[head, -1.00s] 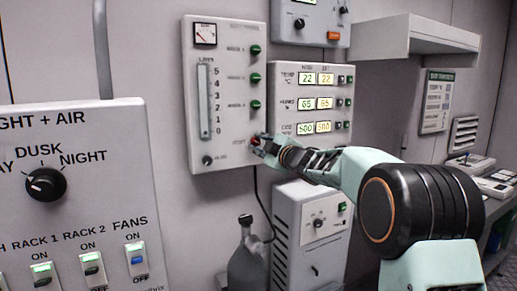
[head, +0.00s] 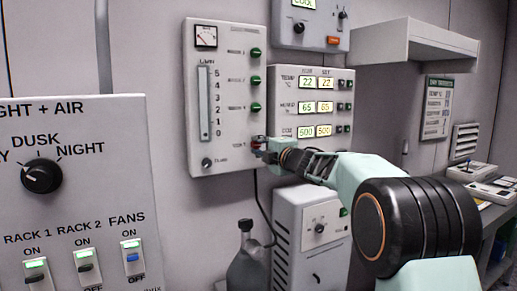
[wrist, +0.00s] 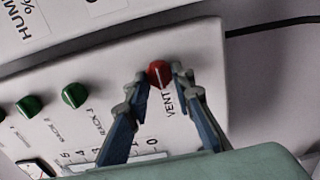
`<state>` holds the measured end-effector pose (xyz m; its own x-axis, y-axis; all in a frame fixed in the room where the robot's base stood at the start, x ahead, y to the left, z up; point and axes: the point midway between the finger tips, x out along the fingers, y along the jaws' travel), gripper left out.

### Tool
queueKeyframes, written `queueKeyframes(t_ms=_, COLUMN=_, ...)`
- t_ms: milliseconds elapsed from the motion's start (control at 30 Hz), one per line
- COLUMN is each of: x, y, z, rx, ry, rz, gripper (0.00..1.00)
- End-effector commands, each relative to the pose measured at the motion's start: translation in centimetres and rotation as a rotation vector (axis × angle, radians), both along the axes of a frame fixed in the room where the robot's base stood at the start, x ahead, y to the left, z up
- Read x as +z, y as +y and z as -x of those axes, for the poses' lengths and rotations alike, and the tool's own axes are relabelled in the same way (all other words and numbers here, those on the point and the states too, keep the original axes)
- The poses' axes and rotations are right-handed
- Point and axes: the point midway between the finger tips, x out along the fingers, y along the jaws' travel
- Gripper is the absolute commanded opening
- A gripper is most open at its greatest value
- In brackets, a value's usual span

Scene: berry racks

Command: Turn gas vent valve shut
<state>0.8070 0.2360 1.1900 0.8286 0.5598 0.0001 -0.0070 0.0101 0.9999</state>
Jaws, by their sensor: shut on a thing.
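The gas vent valve is a small red knob (wrist: 159,74) with a pale line on it, beside the word VENT on the light grey gas panel (head: 228,130). In the head view my gripper (head: 259,145) reaches it at the panel's lower right and mostly covers it. In the wrist view my gripper (wrist: 164,78) has one finger on each side of the red knob and is shut on it. The knob's line runs roughly along the fingers.
Several green knobs (wrist: 75,94) line the same panel above the valve. A climate display box (head: 311,105) stands close on the right. A grey bottle (head: 248,262) and a white cabinet (head: 312,225) are below. A light switch panel (head: 90,200) is at the near left.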

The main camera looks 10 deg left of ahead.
Motion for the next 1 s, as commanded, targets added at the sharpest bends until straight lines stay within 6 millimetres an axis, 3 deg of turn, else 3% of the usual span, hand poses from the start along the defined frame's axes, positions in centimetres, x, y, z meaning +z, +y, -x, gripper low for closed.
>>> queueKeyframes(t_ms=367, x=0.0, y=0.0, z=0.0, rx=0.000, ry=-0.002, rz=0.005, gripper=0.00)
queueKeyframes(t_ms=400, x=0.0, y=0.0, z=0.0, rx=0.000, ry=-0.002, rz=0.005, gripper=0.26)
queueKeyframes(t_ms=533, x=0.0, y=0.0, z=0.0, rx=0.000, ry=-0.001, rz=0.004, gripper=0.39)
queueKeyframes(t_ms=1000, x=0.1, y=-0.7, z=1.0, rx=-0.001, ry=0.000, rz=0.002, gripper=0.39)
